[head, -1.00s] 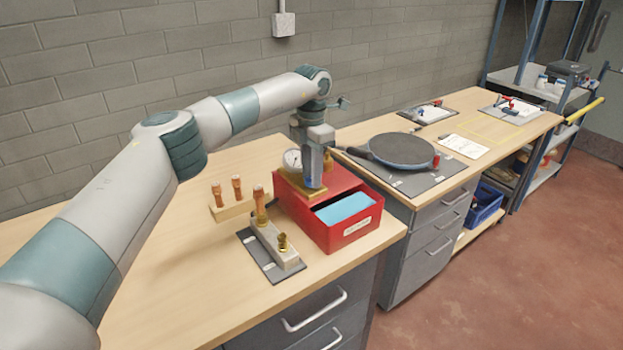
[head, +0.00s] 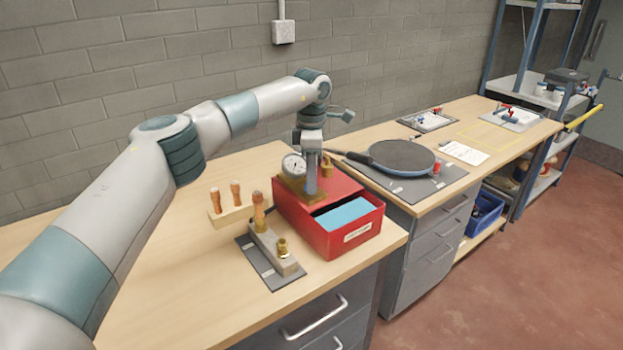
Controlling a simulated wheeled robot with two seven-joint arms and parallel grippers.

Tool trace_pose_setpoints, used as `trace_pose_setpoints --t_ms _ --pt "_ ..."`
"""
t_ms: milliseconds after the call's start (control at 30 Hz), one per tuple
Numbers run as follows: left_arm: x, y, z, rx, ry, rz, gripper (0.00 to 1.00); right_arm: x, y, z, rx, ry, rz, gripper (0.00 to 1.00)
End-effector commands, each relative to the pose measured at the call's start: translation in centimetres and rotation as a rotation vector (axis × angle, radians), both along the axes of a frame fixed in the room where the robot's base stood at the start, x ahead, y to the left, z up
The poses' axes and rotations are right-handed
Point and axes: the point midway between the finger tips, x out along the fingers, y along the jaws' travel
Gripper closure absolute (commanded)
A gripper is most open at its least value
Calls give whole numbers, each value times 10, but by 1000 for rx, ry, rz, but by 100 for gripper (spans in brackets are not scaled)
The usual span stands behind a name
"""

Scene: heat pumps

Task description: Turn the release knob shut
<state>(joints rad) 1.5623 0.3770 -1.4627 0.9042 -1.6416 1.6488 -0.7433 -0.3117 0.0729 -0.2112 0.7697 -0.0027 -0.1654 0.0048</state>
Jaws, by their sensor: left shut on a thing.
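A red box (head: 355,235) stands on the near wooden bench, with an open front tray holding a blue block (head: 342,214). On its top sit a brass-coloured base (head: 291,190), a round white dial gauge (head: 293,165) and a small brass fitting (head: 327,164). My left gripper (head: 312,190) points straight down over the brass base, right of the gauge. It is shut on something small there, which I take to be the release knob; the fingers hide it. My right gripper is not in view.
In front and left of the box, a grey plate (head: 262,268) bears a block with a wooden-handled tool and a brass fitting. A wooden rack (head: 230,215) with two handles stands behind. A round dark pad (head: 402,155) lies on the farther bench.

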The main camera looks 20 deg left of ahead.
Motion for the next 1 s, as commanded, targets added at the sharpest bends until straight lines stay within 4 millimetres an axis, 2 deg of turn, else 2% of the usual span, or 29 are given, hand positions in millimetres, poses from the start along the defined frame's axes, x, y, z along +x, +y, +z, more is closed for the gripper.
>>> trace_pose_setpoints --t_ms 267,300,367,400,800,1000 --pt "1 1 2 0 -3 -1 96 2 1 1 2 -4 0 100" --pt "1 1 2 0 -3 -1 72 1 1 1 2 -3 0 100" --pt "1 1 2 0 -3 -1 57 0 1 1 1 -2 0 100" --pt "1 1 2 0 -3 -1 55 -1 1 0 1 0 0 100" --pt "0 0 3 1 -2 0 55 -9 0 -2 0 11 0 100" --pt "1 0 19 0 -4 0 55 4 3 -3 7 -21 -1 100"
